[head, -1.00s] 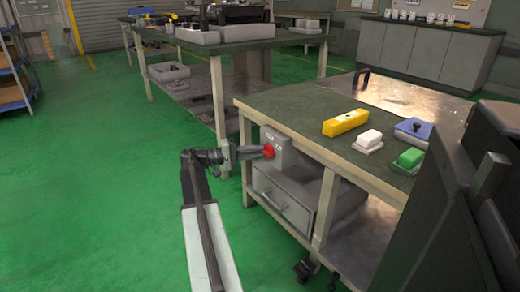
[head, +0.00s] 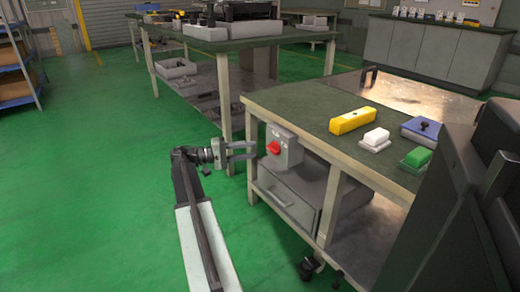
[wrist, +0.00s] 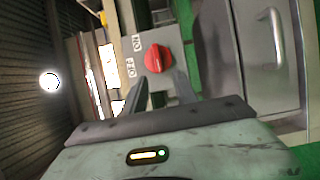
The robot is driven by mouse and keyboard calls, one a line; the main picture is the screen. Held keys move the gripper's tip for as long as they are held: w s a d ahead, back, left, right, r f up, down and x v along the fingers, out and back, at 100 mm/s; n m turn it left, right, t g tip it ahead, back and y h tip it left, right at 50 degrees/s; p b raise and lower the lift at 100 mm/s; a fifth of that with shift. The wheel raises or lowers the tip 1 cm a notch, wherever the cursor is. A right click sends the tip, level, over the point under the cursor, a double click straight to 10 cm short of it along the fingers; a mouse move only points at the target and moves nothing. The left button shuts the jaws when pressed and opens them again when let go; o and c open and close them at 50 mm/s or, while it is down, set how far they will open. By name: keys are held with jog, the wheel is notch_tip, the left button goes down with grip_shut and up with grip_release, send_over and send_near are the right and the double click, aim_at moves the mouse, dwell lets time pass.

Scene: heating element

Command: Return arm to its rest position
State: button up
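My gripper (head: 256,150) is open and empty in the head view, its two fingers pointing right toward the grey switch box. In the wrist view my gripper (wrist: 160,90) shows its fingers apart, below the red knob. The red knob (head: 273,147) sits on the front of the grey switch box (head: 290,150), on the workbench's left end. The knob (wrist: 158,58) also shows in the wrist view, with ON and OFF lettering beside it on the box (wrist: 135,50). The fingertips look apart from the knob.
A grey drawer unit (head: 290,200) hangs below. The green floor (head: 100,200) at left is clear.

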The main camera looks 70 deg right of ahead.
jog(key=shift+v, duration=1.2)
